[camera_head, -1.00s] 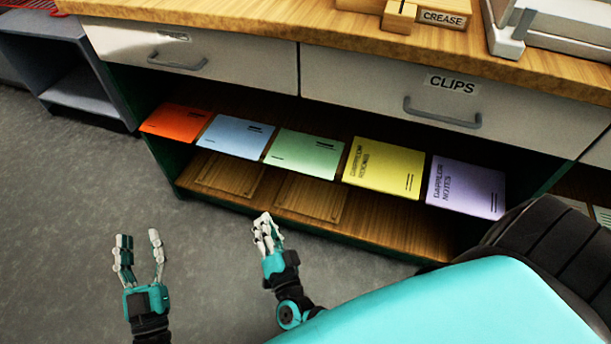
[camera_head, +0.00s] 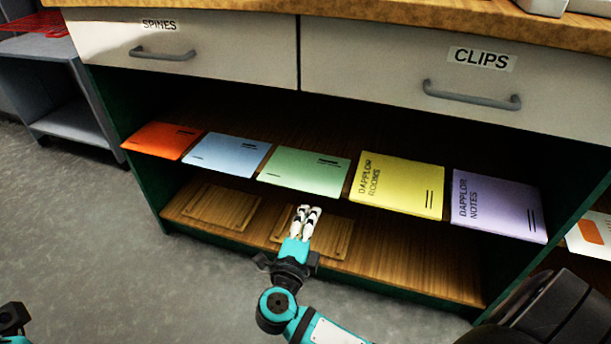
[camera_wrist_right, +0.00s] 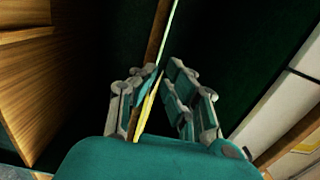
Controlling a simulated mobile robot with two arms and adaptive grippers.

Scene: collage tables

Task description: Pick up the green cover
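The green cover (camera_head: 305,172) lies flat on the upper shelf under the drawers, between the blue cover (camera_head: 227,152) and the yellow cover (camera_head: 397,183). My right gripper (camera_head: 305,212) is in front of the shelf, just below the green cover's front edge in the head view and apart from it.
An orange cover (camera_head: 163,140) and a purple cover (camera_head: 498,203) lie on the same shelf. The lower shelf (camera_head: 400,255) holds thin wooden boards. Drawers marked SPINES (camera_head: 180,45) and CLIPS (camera_head: 430,75) overhang the covers. Grey floor is free at left.

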